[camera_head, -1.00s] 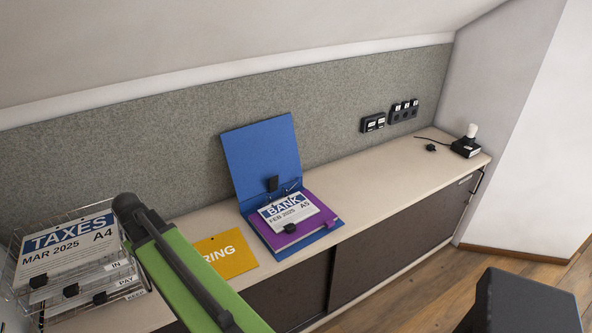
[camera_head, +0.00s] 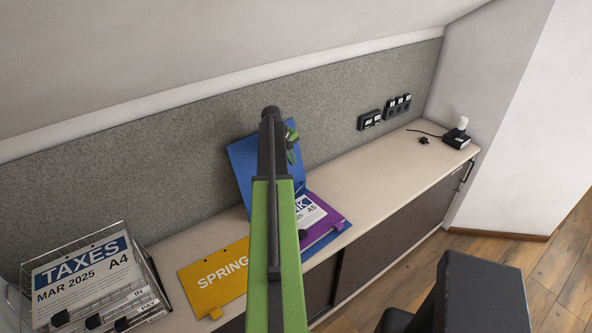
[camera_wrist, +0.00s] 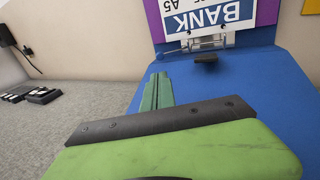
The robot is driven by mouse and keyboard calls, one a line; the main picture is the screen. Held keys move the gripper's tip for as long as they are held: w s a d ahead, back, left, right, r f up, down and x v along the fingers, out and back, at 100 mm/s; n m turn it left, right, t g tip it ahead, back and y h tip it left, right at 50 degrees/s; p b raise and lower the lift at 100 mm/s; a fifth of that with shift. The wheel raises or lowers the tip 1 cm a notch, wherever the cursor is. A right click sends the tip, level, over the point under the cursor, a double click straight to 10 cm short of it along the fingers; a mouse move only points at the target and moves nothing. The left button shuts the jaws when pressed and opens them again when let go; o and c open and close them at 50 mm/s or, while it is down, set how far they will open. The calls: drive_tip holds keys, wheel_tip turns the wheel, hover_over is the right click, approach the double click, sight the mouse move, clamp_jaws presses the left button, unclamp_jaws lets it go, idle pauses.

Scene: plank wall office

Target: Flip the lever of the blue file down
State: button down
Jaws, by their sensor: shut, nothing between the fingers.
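The blue file (camera_head: 243,163) lies open on the cabinet top with its cover leaning up against the grey panel. A purple folder (camera_head: 329,216) and a white BANK sheet (camera_head: 316,212) lie in it. In the wrist view, the file's metal clip with its black lever tab (camera_wrist: 205,57) sits at the edge of the BANK sheet (camera_wrist: 205,18). My arm hides the lever in the head view. My gripper (camera_wrist: 161,77) is shut and empty, with its green fingers in front of the blue cover (camera_wrist: 265,75), to the lower left of the tab and apart from it in the picture.
A yellow SPRING folder (camera_head: 215,277) lies left of the file, beside a wire tray (camera_head: 150,272) with a TAXES sheet (camera_head: 85,270). Sockets (camera_head: 384,112) are on the grey panel.

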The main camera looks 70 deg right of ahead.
sight(302, 182)
drive_tip(key=b+x, duration=1.2)
drive_tip(key=x, duration=0.2)
drive_tip(key=shift+r, duration=0.1)
